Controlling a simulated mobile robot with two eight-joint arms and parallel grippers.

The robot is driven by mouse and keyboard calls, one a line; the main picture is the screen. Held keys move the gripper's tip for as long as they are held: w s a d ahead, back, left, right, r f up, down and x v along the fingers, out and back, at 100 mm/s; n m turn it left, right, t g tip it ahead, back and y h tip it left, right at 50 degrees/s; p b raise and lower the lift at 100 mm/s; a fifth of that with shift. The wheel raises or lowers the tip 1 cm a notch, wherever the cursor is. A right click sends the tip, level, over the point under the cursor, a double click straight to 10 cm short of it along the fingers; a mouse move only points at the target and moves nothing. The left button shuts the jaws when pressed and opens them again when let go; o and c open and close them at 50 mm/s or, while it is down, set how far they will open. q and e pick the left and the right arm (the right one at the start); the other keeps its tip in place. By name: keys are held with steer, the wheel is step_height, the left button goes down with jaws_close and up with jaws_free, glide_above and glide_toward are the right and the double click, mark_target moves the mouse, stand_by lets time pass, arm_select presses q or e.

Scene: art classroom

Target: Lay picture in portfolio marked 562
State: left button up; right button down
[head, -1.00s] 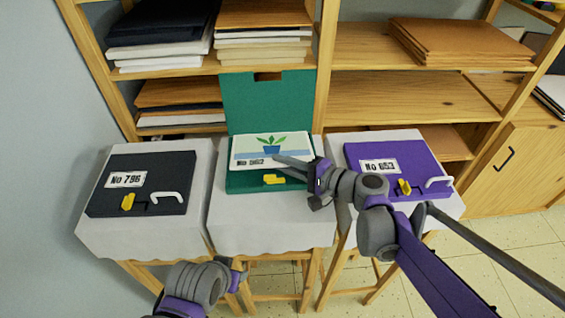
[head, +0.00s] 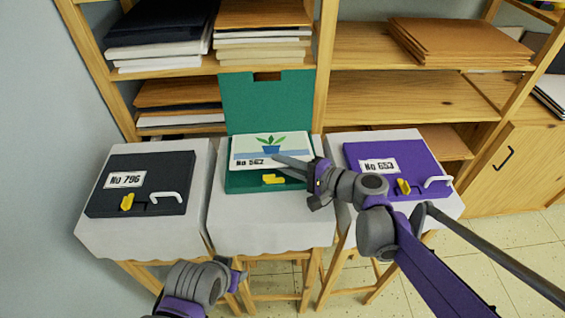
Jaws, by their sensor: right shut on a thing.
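The green portfolio (head: 238,184) stands open on the middle stool, its lid (head: 270,105) upright at the back. The picture (head: 290,142), a plant in a blue pot, lies flat over the portfolio's base. A label reading No 562 (head: 250,162) shows at the picture's lower left. My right gripper (head: 284,165) is shut on the picture near its lower right edge and hides that part. Whether the picture touches the bottom of the base is unclear. My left gripper (head: 240,279) is low in front of the stools, away from the picture; its finger gap is not clear.
A closed black portfolio marked No 796 (head: 160,168) lies on the left stool. A closed purple one marked No 653 (head: 410,157) lies on the right stool, beneath my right arm's side. Shelves with stacked boards (head: 460,40) stand behind.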

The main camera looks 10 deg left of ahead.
steer(key=c, duration=0.8)
jaws_free()
steer(key=shift+d, duration=0.1)
steer(key=v, duration=1)
steer(key=shift+s+d, duration=0.1)
steer(key=shift+d, duration=0.25)
